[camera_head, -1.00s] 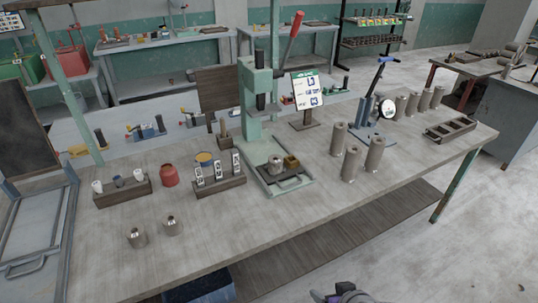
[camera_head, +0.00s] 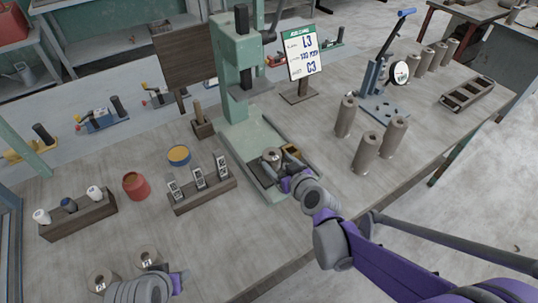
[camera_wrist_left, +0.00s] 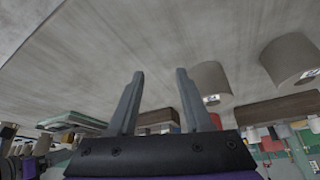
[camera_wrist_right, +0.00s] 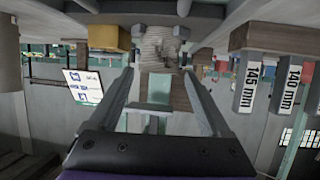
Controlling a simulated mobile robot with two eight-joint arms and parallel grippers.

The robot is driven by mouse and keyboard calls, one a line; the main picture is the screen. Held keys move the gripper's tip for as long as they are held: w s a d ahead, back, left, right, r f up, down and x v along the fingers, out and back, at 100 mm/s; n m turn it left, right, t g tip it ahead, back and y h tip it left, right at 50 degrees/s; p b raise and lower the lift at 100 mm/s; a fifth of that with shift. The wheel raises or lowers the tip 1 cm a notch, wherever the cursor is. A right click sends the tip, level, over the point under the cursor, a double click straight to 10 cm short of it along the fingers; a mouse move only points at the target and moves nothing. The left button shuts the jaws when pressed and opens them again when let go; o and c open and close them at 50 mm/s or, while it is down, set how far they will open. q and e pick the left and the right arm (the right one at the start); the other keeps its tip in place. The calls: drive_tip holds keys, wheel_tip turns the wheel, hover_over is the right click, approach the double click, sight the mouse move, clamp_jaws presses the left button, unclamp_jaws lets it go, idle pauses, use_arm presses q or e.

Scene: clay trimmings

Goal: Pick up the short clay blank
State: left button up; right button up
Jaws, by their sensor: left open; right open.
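Two short clay blanks, a left one (camera_head: 101,281) and a right one (camera_head: 148,257), stand upright at the table's front left. They also show in the left wrist view as labelled cylinders (camera_wrist_left: 207,84) (camera_wrist_left: 290,60). My left gripper (camera_wrist_left: 160,74) is open and empty, low over the table beside them; its wrist partly covers them in the head view. My right gripper (camera_head: 287,182) is at the front of the green press base. In the right wrist view its jaws (camera_wrist_right: 160,75) are open, facing a small pale ribbed piece (camera_wrist_right: 160,45); I cannot tell whether it lies between the fingertips.
The green press (camera_head: 240,65) rises behind my right gripper. A yellow block (camera_wrist_right: 108,38) sits beside the ribbed piece. Tall clay cylinders (camera_head: 365,153) stand to the right. A wooden rack with number tags (camera_head: 205,197), a red jar (camera_head: 135,186) and a blue-yellow pot (camera_head: 179,156) stand left.

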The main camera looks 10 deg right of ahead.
sight(270, 154)
use_arm(q)
drive_tip(key=shift+s+f, duration=0.15)
drive_tip(key=shift+f, duration=0.05)
use_arm(e)
drive_tip(key=x, duration=0.2)
drive_tip(key=shift+w+f, duration=0.2)
use_arm(q)
drive_tip(key=shift+f, duration=0.1)
use_arm(e)
drive_tip(key=shift+x, duration=3.15)
drive_tip(key=c, duration=1.3)
use_arm(q)
drive_tip(key=shift+w+r+p, duration=0.3)
drive_tip(key=shift+r+p, duration=0.25)
drive_tip(key=shift+r, duration=0.3)
use_arm(e)
wheel_tip(270, 154, up, 10)
